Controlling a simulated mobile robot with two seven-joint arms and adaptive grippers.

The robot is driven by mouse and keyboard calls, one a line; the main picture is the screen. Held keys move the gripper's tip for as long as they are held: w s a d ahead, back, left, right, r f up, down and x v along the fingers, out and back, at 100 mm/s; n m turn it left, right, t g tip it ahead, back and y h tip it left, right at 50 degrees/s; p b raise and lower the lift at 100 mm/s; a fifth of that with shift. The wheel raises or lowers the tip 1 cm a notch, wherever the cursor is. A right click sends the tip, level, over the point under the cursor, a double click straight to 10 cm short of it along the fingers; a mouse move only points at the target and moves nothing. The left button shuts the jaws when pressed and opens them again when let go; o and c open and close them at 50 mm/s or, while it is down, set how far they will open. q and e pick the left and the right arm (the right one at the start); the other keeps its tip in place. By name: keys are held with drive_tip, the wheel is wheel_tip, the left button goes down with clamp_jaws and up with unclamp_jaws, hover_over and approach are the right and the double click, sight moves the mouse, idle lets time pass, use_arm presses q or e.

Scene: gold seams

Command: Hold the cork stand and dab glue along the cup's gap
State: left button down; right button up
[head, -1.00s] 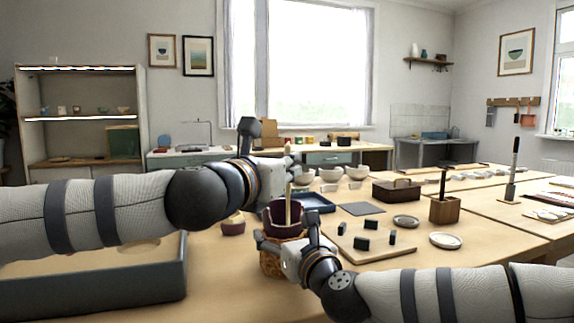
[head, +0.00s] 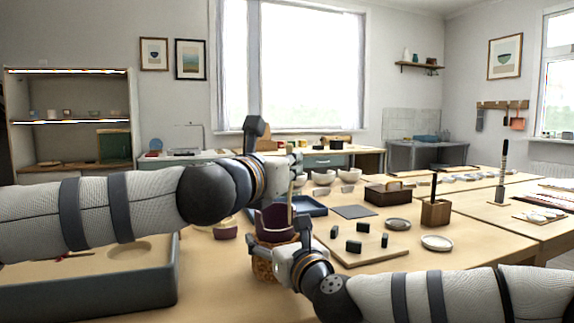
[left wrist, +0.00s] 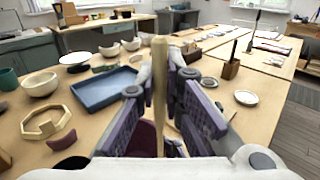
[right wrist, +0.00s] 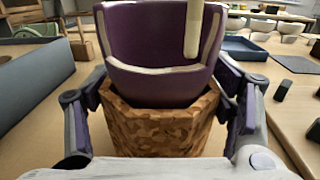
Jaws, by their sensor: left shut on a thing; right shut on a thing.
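The purple cup (right wrist: 160,85) has cream-edged borders around a wide gap in its near wall. It sits upright in the faceted cork stand (right wrist: 158,127), which also shows in the head view (head: 262,269). My right gripper (head: 268,250) is shut around the stand, one finger on each side. My left gripper (head: 294,170) is above the cup, shut on a pale applicator stick (left wrist: 160,85) that points downward. In the right wrist view, the stick's tip lies within the gap outline, near its right border; contact cannot be told. A loose purple shard (left wrist: 61,140) lies on the table.
A blue tray (left wrist: 105,88) and a cream hexagonal ring (left wrist: 48,122) lie near the shard. A board (head: 372,252) with several dark blocks is right of the stand. A grey-walled tray (head: 90,293) fills the front left. White bowls stand behind.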

use_arm(q)
drive_tip(key=shift+f, duration=0.4)
idle(0.6)
drive_tip(key=shift+r, duration=0.2)
drive_tip(key=shift+r, duration=4.05)
use_arm(e)
drive_tip(key=shift+f, duration=0.1)
drive_tip(key=o, duration=1.3)
